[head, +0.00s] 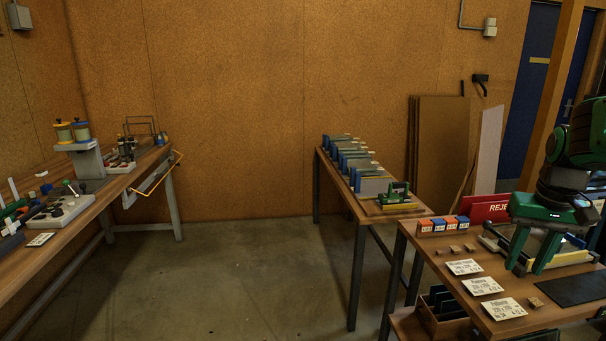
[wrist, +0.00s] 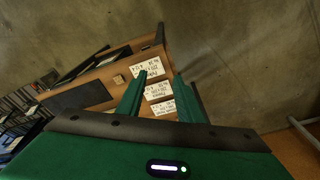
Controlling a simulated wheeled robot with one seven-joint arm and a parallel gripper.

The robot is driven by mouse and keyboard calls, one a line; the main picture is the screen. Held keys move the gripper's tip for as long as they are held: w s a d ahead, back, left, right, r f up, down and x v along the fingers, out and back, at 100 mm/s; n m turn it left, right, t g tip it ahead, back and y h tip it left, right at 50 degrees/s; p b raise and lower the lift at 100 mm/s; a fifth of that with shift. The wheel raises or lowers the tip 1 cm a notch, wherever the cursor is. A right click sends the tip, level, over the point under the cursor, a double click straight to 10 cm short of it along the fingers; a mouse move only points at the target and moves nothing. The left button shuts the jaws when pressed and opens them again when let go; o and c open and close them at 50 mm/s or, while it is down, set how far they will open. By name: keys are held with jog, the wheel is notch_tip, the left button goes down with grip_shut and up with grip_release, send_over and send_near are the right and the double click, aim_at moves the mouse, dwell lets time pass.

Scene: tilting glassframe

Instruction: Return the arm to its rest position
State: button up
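My gripper (head: 528,268) is at the right of the head view, above the right-hand wooden bench (head: 440,246). Its green fingers point down and stand apart, with nothing seen between them. The wrist view shows the same two fingers (wrist: 159,76) spread, with the bench and its white cards (wrist: 159,91) below. My arm is bent at the right edge of the head view. A frame with light rails (head: 492,243) lies behind the fingers and is partly hidden by my gripper; I cannot tell whether they touch.
White label cards (head: 482,286), small wooden blocks (head: 454,249), a dark mat (head: 574,288) and a red REJECT sign (head: 486,208) are on the bench. Another table (head: 362,214) holds racked panels. A cluttered bench (head: 75,222) stands left. The floor between (head: 235,270) is clear.

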jog(key=s+a+f, duration=0.2)
jog(key=s+a, duration=0.2)
jog(key=s, duration=0.5)
jog(key=s+a+f+m+g, duration=0.1)
jog(key=s+a+f, duration=0.2)
jog(key=s, duration=0.7)
jog(key=shift+s+a+f+m+y, duration=0.2)
jog(key=shift+a+m+y, duration=0.15)
jog(key=shift+a, duration=0.3)
jog(key=shift+w, duration=0.1)
